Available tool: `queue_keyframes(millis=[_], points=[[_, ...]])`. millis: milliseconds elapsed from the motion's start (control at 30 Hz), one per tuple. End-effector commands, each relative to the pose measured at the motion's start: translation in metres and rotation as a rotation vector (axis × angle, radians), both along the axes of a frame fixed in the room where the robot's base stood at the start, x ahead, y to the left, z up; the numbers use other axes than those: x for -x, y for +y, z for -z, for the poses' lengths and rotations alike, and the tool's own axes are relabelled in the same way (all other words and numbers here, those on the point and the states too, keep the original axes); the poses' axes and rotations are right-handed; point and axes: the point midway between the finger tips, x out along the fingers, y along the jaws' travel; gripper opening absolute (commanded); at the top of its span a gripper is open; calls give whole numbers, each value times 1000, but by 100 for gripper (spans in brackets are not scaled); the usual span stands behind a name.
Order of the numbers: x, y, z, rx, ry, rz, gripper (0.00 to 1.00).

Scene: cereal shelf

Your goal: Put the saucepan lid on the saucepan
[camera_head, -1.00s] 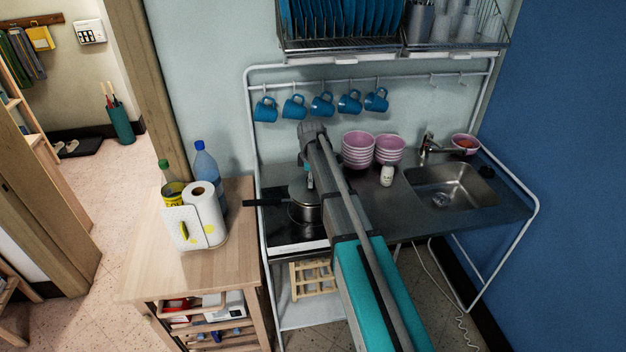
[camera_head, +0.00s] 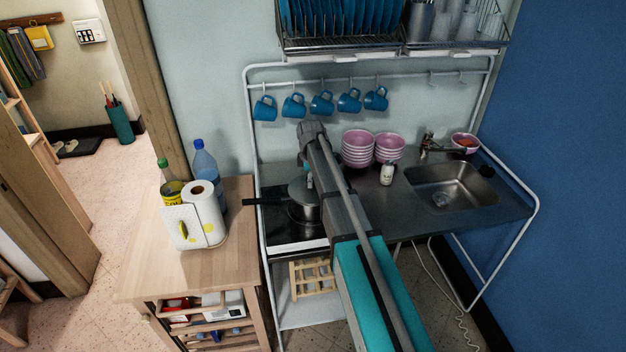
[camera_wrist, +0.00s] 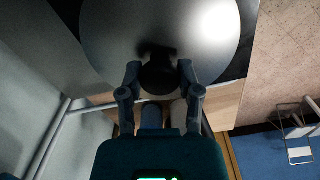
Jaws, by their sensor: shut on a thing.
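The saucepan (camera_head: 304,211) stands on the black hob, its dark handle (camera_head: 262,201) pointing left. The grey metal lid (camera_head: 301,190) is over the saucepan's top in the head view, looking slightly tilted; I cannot tell whether it touches the rim. In the wrist view the lid (camera_wrist: 125,45) fills the top as a shiny disc with a dark round knob (camera_wrist: 159,73). My gripper (camera_wrist: 158,80) is shut on that knob, one finger on each side. In the head view my arm hides part of the gripper and the right side of the pan. The lid hides the saucepan in the wrist view.
Stacked pink bowls (camera_head: 358,149) and a small white jar (camera_head: 387,174) stand right of my arm, before the sink (camera_head: 450,187). Blue mugs (camera_head: 322,103) hang behind. A wooden trolley (camera_head: 200,262) with a paper roll (camera_head: 203,214) and bottles stands left.

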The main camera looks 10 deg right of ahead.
Motion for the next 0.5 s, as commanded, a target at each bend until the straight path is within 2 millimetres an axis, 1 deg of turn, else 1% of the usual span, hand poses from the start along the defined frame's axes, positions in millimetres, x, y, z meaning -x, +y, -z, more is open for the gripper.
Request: queue_keyframes(millis=[500], points=[[0, 1, 8, 0, 0, -1, 0]])
